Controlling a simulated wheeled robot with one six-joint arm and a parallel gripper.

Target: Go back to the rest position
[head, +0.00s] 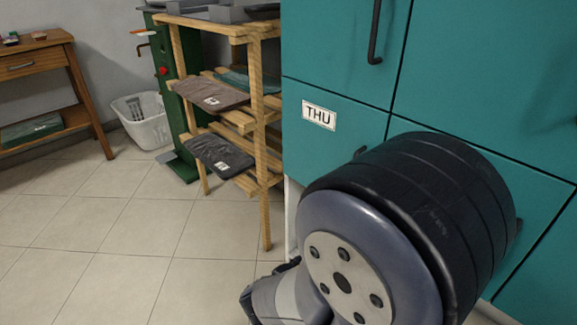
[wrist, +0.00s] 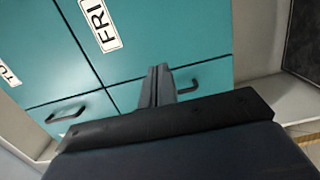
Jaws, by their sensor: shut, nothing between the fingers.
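My gripper (wrist: 157,84) shows in the wrist view with its two fingers together and nothing between them. It is in front of the teal cabinet (wrist: 150,40), near a dark handle (wrist: 189,87) just right of the fingertips. I cannot tell whether the fingers touch the door. In the head view my arm fills the lower right and hides part of the teal cabinet (head: 340,60); my gripper is not visible there.
A THU label (head: 319,115) and a FRI label (wrist: 101,24) mark cabinet doors. A wooden rack (head: 262,150) with folded garments (head: 220,155) stands left of the cabinet. A white basket (head: 146,122) and a wooden table (head: 40,65) stand farther left. The tiled floor (head: 130,230) at left is clear.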

